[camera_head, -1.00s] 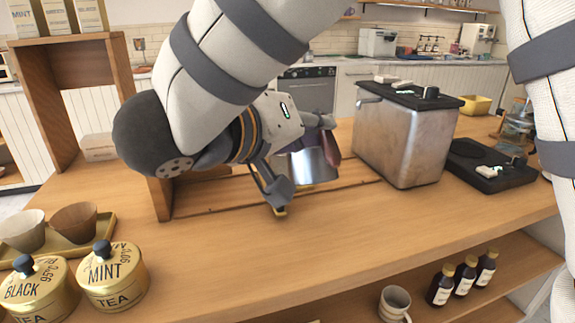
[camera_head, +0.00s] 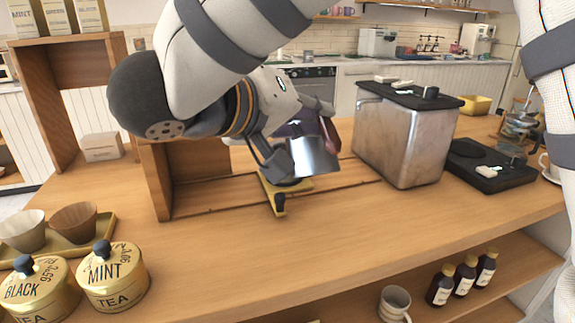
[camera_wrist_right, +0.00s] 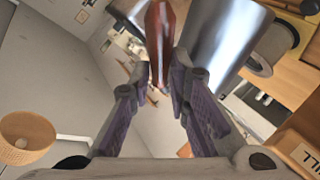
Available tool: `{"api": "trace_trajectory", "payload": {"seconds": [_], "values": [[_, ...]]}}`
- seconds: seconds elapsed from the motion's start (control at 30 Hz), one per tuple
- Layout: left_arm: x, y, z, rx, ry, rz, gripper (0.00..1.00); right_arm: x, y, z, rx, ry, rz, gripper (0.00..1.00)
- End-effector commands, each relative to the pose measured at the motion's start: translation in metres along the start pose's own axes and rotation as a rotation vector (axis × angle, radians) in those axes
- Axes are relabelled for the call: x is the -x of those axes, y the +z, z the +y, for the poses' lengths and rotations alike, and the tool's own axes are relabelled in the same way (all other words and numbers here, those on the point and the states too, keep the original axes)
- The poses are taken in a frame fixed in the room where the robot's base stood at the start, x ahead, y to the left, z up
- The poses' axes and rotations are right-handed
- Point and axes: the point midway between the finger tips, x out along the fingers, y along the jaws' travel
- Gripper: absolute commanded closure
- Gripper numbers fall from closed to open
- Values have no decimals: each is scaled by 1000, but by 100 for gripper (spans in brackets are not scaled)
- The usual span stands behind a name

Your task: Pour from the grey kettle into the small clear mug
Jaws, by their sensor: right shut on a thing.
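The grey kettle (camera_head: 316,157) is a shiny metal vessel with a reddish-brown handle (camera_head: 330,132). My right gripper (camera_head: 303,138) is shut on this handle. I cannot pick out the small clear mug with certainty. My left gripper is not in view.
A metal box-shaped machine (camera_head: 400,140) stands right of the kettle, with a black scale (camera_head: 487,168) beyond. Glassware (camera_head: 516,125) sits at the far right. Gold tea tins (camera_head: 112,280) and a cup tray (camera_head: 75,250) are at left. The counter's front middle is clear.

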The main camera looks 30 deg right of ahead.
Motion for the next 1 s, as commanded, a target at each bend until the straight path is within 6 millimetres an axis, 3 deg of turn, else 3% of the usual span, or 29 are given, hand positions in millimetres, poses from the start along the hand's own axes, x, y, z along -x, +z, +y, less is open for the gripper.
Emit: {"api": "trace_trajectory", "payload": {"seconds": [1.0], "values": [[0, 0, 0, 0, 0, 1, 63, 1, -13, 6, 55, -11, -36, 100]]}}
